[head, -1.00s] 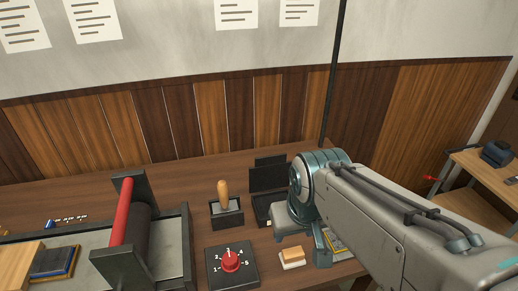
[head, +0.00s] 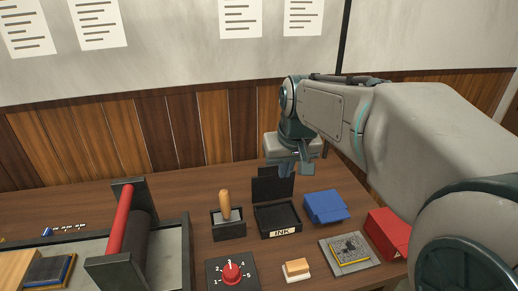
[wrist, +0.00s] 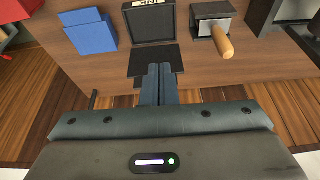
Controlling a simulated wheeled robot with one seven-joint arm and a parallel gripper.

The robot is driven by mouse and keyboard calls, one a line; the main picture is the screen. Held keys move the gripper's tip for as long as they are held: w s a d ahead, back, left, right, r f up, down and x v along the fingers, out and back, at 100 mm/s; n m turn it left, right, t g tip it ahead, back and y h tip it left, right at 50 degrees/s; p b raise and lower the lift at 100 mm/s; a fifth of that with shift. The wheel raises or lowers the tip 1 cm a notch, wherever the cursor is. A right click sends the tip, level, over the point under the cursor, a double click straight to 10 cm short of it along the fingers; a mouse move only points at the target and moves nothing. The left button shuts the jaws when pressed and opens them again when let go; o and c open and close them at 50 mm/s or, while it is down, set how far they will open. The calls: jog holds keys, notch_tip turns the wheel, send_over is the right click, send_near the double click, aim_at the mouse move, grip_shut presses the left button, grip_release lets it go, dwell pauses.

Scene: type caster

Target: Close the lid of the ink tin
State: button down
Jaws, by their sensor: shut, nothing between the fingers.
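The black ink tin (head: 278,232) stands on the workbench with an INK label on its front. Its lid (head: 272,186) is open and stands up at the tin's back edge. In the wrist view the tin (wrist: 153,27) is upside down at the top, with the lid (wrist: 140,62) just below it, partly behind my fingers. My gripper (head: 288,172) is at the far side of the tin, behind and slightly above the lid in the head view. Its fingers (wrist: 158,67) are together and empty, pointing towards the lid. I cannot tell whether they touch it.
A wooden-handled tool in a black holder (head: 229,231) stands left of the tin. A blue box (head: 326,207) is close on the right, with a red box (head: 386,234) further right. A red-knob dial (head: 231,272), a small block (head: 296,270) and a grey slab (head: 345,255) are in front.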

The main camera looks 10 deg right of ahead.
jog(key=w+d+b, duration=0.2)
jog(key=w, duration=1.4)
notch_tip(320, 180, down, 9)
jog(key=shift+s+r+t+p, duration=0.15)
jog(key=shift+s+t+p, duration=0.05)
jog(key=shift+t+p, duration=0.25)
jog(key=shift+a, duration=0.15)
jog(key=shift+s+b, duration=0.1)
jog(key=shift+b, duration=0.4)
